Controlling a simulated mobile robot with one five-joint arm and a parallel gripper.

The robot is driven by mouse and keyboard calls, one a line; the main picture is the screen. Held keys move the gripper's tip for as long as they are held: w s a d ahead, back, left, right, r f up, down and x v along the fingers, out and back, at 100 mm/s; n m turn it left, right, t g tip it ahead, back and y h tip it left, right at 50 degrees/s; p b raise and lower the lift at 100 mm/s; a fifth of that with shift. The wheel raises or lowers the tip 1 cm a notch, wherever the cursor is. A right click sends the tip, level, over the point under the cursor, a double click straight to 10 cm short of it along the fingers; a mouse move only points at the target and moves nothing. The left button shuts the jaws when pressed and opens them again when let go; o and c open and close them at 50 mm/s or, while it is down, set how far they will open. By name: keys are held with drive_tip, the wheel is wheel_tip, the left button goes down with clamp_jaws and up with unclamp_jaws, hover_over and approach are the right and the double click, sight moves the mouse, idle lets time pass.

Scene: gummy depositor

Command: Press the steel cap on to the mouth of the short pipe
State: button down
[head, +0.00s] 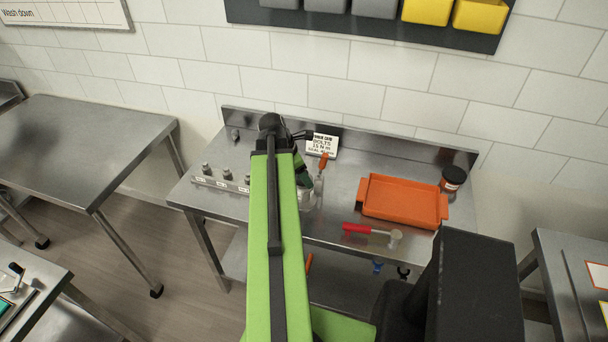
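My green arm covers the middle of the steel bench, and its end bends down behind the front link. A green and black part of my wrist or gripper (303,176) shows just right of that link. The fingertips are hidden, so I cannot see whether they are open or shut or hold anything. A pale steel cylindrical piece (308,198) shows partly below it, possibly the short pipe. I cannot make out the steel cap or tell it apart from this piece.
On the steel bench (340,223) are an orange tray (404,221), a red-handled mallet (369,231), a dark jar (453,178), a small sign (323,145) and an orange-handled tool (323,160). A rack with several steel fittings (220,183) stands left. Bare bench lies between sign and tray.

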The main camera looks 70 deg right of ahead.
idle(0.4)
drive_tip(key=shift+f+b, duration=0.45)
drive_tip(key=shift+r, duration=0.1)
drive_tip(key=shift+c, duration=1.5)
unclamp_jaws()
drive_tip(key=p+v, duration=1.6)
drive_tip(key=v, duration=0.1)
drive_tip(key=shift+w+r, duration=0.15)
drive_tip(key=shift+w, duration=0.05)
